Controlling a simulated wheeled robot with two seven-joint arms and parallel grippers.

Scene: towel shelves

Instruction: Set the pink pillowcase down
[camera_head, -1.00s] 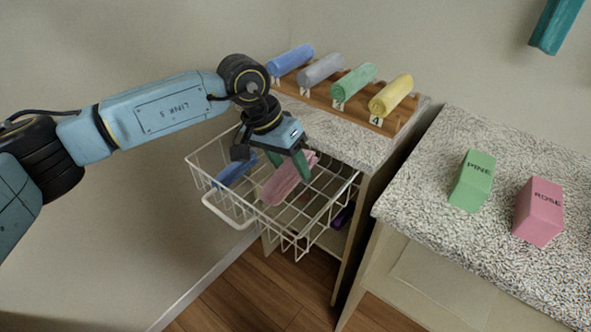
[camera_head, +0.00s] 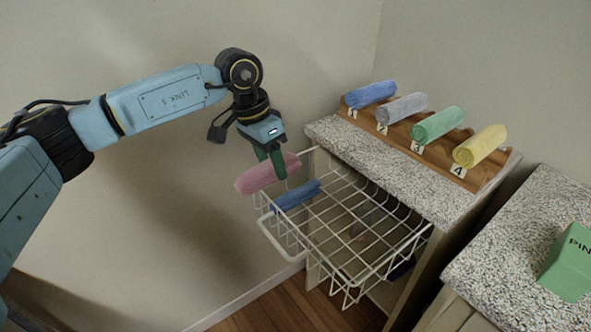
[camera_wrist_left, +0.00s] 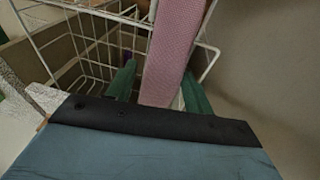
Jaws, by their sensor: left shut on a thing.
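My right gripper is not in view.
A blue roll (camera_head: 297,195) lies in the basket's left part; the rest of the basket is mostly empty. Blue, grey, green and yellow rolls sit on a numbered wooden rack (camera_head: 430,153) on the speckled top. A green PINE block (camera_head: 570,265) stands on the right counter.

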